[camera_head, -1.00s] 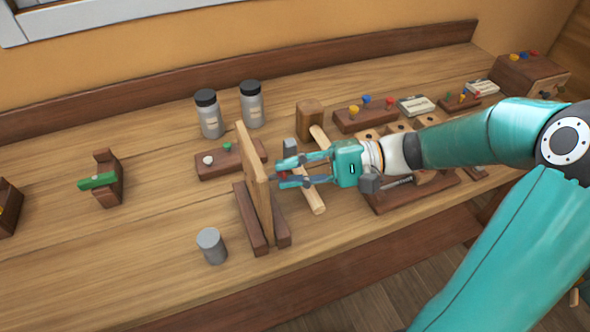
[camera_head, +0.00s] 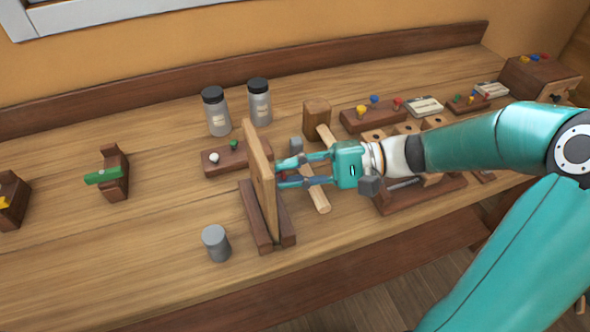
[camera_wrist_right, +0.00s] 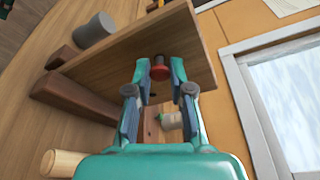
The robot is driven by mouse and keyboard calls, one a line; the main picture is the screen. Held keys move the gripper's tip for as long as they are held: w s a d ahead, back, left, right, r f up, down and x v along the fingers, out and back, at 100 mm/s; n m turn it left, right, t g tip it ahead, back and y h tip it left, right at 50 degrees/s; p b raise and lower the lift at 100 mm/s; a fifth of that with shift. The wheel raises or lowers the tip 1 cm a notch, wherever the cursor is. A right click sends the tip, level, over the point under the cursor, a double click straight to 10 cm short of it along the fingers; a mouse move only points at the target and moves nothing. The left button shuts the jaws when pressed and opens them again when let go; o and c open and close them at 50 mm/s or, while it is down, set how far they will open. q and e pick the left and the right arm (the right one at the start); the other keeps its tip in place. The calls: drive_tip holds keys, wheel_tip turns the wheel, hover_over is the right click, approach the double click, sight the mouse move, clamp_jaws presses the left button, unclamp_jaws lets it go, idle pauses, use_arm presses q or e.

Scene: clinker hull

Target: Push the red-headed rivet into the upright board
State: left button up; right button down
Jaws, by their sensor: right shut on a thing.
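The upright board (camera_head: 261,182) stands on edge between dark brown foot rails (camera_head: 255,222) on the bench. My right gripper (camera_head: 281,174) reaches in from the right, its fingertips at the board's right face. In the right wrist view, the red-headed rivet (camera_wrist_right: 160,70) sits between the fingertips of the right gripper (camera_wrist_right: 160,76), against or very near the board (camera_wrist_right: 110,58). The gripper is shut on it. Its shank is mostly hidden, so I cannot tell how deep it sits. My left gripper is not in view.
A mallet (camera_head: 316,195) lies just beyond and under my right gripper. A grey cylinder (camera_head: 216,243) stands left of the board. Two jars (camera_head: 259,102) and a peg block (camera_head: 222,158) are behind. A tool tray (camera_head: 425,192) lies right. The front left bench is clear.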

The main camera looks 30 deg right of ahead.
drive_tip(key=c, duration=1)
unclamp_jaws()
drive_tip(key=shift+a, duration=0.15)
drive_tip(key=shift+o, duration=0.2)
drive_tip(key=s+d, duration=0.1)
drive_tip(key=d, duration=0.7)
drive_tip(key=shift+s, duration=0.4)
